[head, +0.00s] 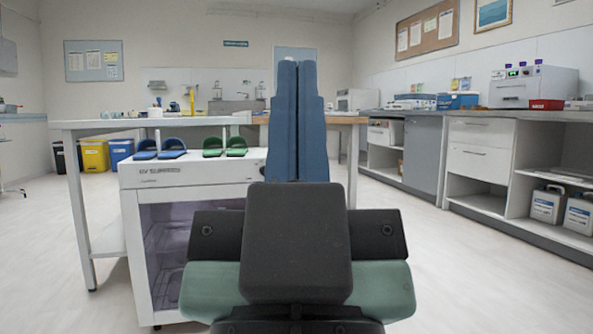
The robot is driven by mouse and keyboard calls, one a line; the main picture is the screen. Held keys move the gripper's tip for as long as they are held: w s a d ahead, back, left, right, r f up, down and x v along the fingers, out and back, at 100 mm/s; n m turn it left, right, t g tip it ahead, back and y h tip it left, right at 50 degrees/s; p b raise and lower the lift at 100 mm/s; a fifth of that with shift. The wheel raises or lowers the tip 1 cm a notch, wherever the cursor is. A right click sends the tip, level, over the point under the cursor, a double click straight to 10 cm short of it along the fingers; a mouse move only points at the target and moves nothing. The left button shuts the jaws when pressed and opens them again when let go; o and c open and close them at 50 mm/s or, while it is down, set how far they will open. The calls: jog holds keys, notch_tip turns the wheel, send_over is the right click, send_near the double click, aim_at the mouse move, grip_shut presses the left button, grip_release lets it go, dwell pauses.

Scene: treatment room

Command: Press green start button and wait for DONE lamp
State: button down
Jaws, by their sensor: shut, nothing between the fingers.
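My gripper (298,75) stands upright in the middle of the head view, its two blue fingers shut together with nothing between them. A white cabinet marked "UV SLIPPERS" (150,174) stands to the left behind my gripper, with a purplish see-through front. My gripper hides the cabinet's right part. No green start button or DONE lamp can be made out on its visible part. A blue pair of slippers (172,148) and a green pair (237,146) lie on its top.
A pale table (92,124) stands behind and around the cabinet. A counter (500,114) runs along the right wall, bearing a white device (533,88) with small coloured spots. Yellow (94,155) and blue (121,152) bins stand back left. The floor at right is clear.

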notch_tip(320, 180, up, 31)
jog(key=p, duration=3.1)
jog(key=shift+r, duration=0.15)
jog(key=shift+w, duration=0.1)
